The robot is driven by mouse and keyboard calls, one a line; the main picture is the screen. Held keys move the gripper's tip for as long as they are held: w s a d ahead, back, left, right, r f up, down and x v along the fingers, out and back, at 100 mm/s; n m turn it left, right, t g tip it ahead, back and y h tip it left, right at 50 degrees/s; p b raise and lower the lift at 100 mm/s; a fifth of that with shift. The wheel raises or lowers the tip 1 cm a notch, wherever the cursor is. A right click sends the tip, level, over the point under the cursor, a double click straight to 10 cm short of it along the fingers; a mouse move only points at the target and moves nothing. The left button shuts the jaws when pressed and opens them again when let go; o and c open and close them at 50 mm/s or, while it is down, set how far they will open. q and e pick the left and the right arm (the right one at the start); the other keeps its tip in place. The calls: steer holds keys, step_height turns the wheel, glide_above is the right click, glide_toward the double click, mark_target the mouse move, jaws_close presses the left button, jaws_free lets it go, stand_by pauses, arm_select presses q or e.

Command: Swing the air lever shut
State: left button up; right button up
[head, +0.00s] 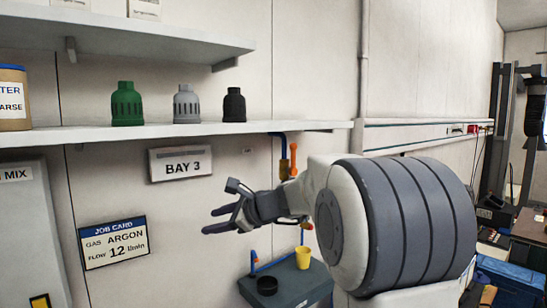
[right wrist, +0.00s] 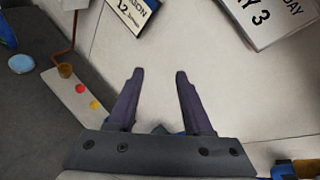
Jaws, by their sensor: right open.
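My right gripper (head: 212,221) is open and empty, left of and below the lever, pointing left along the wall; the two are apart. In the right wrist view its two dark fingers (right wrist: 159,74) are spread with only pale wall between them. A blue and orange-yellow part shows at that view's lower right corner; I cannot tell if it is the lever. My left gripper is not in view.
A shelf (head: 160,136) holds green, grey and black caps. A BAY 3 sign (head: 180,163) and a job card (head: 113,242) hang near my gripper. Below, a grey stand (head: 300,283) bears a yellow cup (head: 303,258) and a black cup (head: 267,286). Bare wall lies around the gripper.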

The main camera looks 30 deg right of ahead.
steer(key=d+r+m+t+h+p, duration=0.15)
steer(key=d+r+m, duration=0.25)
steer(key=d, duration=0.5)
steer(key=d+r+m+t+h, duration=0.3)
steer(key=d+r+m, duration=0.15)
steer(key=d, duration=0.35)
steer(key=m+t+h, duration=0.2)
steer(key=m+h, duration=0.1)
steer(key=m, duration=0.1)
glide_toward(295, 148)
steer(key=w, duration=0.1)
steer(key=shift+m+g+h, duration=0.25)
steer(key=shift+m, duration=0.1)
steer(key=w+p, duration=0.2)
steer(key=w, duration=0.1)
steer(key=w+p, duration=0.1)
steer(key=w, duration=0.2)
steer(key=w+d+p, duration=0.1)
steer(key=w+p, duration=0.1)
steer(key=w, duration=0.1)
steer(key=shift+w+r+p, duration=0.15)
steer(key=shift+w+p, duration=0.1)
steer(key=shift+p, duration=0.1)
steer(key=shift+w+d, duration=0.1)
steer(key=shift+w, duration=0.3)
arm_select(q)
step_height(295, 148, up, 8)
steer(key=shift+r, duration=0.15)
arm_select(e)
jaws_close()
